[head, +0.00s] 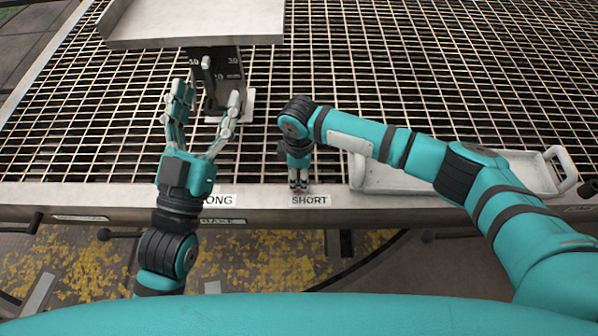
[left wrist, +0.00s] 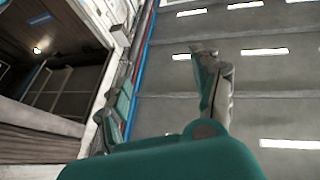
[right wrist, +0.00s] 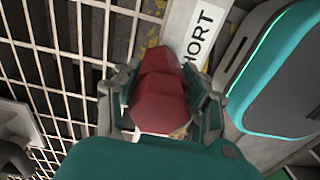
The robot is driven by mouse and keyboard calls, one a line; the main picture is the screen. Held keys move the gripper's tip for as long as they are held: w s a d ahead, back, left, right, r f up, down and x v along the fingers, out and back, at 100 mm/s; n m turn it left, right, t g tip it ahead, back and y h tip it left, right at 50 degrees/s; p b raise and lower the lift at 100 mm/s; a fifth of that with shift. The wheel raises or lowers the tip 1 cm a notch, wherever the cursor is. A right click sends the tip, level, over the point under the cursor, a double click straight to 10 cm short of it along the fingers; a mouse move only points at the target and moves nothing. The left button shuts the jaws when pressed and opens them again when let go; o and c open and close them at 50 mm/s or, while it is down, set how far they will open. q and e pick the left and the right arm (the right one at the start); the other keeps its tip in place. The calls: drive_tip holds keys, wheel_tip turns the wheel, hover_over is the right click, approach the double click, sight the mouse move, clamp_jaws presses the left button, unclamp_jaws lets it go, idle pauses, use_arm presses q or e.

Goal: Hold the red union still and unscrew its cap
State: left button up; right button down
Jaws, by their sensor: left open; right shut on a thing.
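The red union (right wrist: 158,104) fills the middle of the right wrist view. It shows as two faceted red blocks joined end to end, and I cannot tell which is the cap. My right gripper (head: 298,186) points down at the SHORT label on the bench's front edge. In the right wrist view its fingers (right wrist: 160,100) are shut on the union from both sides. In the head view the union is hidden by that gripper. My left gripper (head: 207,98) is open and empty, away to the left, its fingers pointing up towards a dark stand. The left wrist view shows only its spread fingers (left wrist: 164,85) and the room.
A dark stand with number marks (head: 224,84) and a metal plate (head: 195,22) stand behind my left gripper. A pale tray (head: 400,180) lies at the right, partly under my right arm. The SHORT label (head: 310,200) is on the front rail. The grating (head: 400,75) behind is mostly clear.

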use_arm(q)
drive_tip(key=shift+s+r+t, duration=0.2)
drive_tip(key=shift+r+t, duration=0.1)
drive_tip(key=shift+r, duration=0.05)
drive_tip(key=shift+r, duration=0.1)
idle(0.4)
drive_tip(key=shift+o, duration=0.2)
idle(0.5)
drive_tip(key=d+f+n, duration=0.1)
drive_tip(key=d+f, duration=0.3)
drive_tip(key=f, duration=0.1)
drive_tip(key=n+g+y, duration=0.2)
drive_tip(key=g+y, duration=0.4)
drive_tip(key=g, duration=0.1)
approach(299, 175)
drive_tip(key=w, duration=0.4)
drive_tip(key=w+f, duration=0.1)
drive_tip(key=w, duration=0.7)
drive_tip(key=shift+f, duration=0.35)
